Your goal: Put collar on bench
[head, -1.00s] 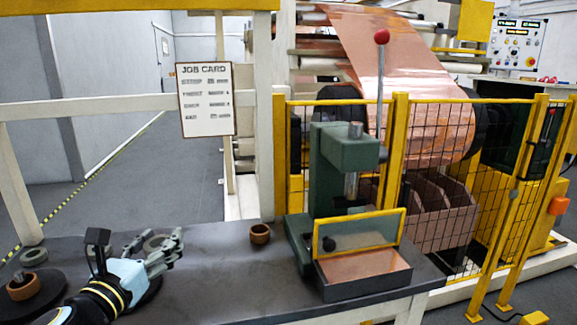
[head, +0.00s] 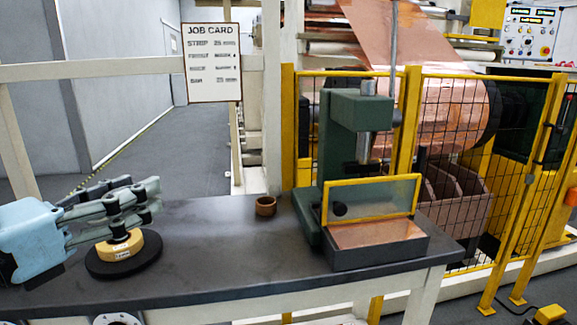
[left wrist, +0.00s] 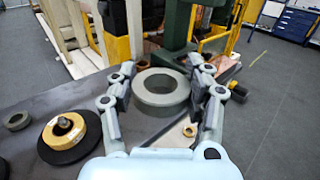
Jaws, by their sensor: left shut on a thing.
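The collar appears to be the thick grey-green ring (left wrist: 160,92) in the left wrist view. It sits between the fingers of my left gripper (left wrist: 162,82), which is shut on it. In the head view my left gripper (head: 125,205) is over the left part of the dark bench (head: 215,255), and its fingers largely hide the ring. Below it a yellow labelled ring (head: 118,247) sits on a black round base (head: 125,265); the held ring appears raised clear of the bench. My right gripper is not in view.
A small brown ring (head: 266,206) stands mid-bench. The green press (head: 345,130) with a yellow-framed guard and copper-lined tray (head: 375,245) takes the bench's right end. Another grey ring (left wrist: 17,121) lies at far left in the wrist view. Bench between base and press is mostly clear.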

